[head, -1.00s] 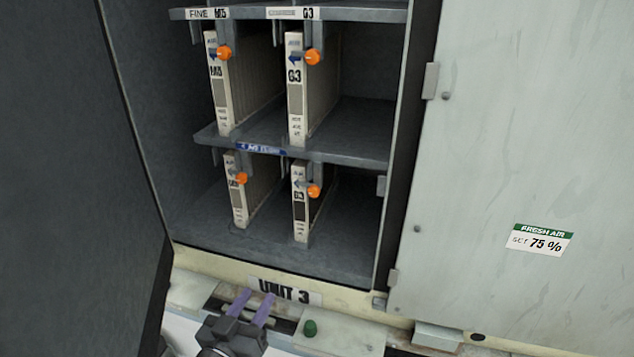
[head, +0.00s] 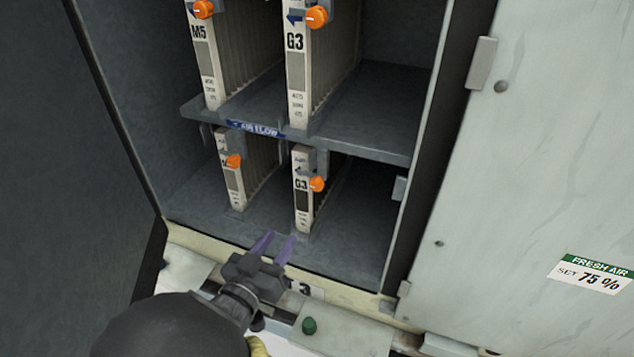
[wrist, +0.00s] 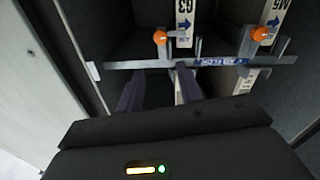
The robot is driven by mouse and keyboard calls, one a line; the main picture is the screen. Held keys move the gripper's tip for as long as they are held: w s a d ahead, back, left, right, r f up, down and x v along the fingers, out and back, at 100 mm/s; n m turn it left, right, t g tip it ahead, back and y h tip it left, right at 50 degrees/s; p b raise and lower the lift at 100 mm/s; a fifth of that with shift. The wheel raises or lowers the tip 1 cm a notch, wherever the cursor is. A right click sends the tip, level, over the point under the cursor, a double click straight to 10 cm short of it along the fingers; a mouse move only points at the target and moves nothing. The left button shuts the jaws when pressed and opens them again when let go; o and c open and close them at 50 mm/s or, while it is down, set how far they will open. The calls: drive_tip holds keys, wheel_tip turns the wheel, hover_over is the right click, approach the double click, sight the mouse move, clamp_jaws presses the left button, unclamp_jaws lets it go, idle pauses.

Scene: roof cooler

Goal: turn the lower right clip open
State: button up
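The lower right clip is an orange knob (head: 317,184) at the right of the front edge of the lower G3 filter (head: 302,205), below a grey bracket. In the wrist view, which looks upside down, the clip (wrist: 160,37) has a grey bar reaching sideways across the filter's front edge. My gripper (head: 275,242) has two purple fingers spread apart with nothing between them. It is at the cabinet's front sill, below and left of the clip and apart from it. In the wrist view the fingers (wrist: 158,88) point toward the shelf and clip area.
The lower left clip (head: 233,161) is on the neighbouring filter. A shelf with an AIR FLOW label (head: 256,129) runs above. Two upper clips (head: 316,16) (head: 204,9) are higher. An open door (head: 560,150) stands at right. The lower bay's right side is empty.

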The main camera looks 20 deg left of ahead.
sight(315, 187)
drive_tip(key=o, duration=0.3)
drive_tip(key=shift+s+a, duration=0.15)
drive_tip(key=shift+s, duration=0.3)
drive_tip(key=w+p, duration=0.1)
drive_tip(key=w, duration=0.4)
drive_tip(key=w+d+p, duration=0.1)
drive_tip(key=w+p, duration=0.1)
drive_tip(key=w, duration=0.4)
drive_tip(key=w+d+p, duration=0.1)
drive_tip(key=w+p, duration=0.1)
drive_tip(key=w, duration=0.3)
drive_tip(key=shift+w+r, duration=0.15)
drive_tip(key=shift+w, duration=0.1)
drive_tip(key=shift+w+d+p, duration=0.1)
drive_tip(key=shift+w+p, duration=0.25)
drive_tip(key=shift+w, duration=0.25)
drive_tip(key=c, duration=0.9)
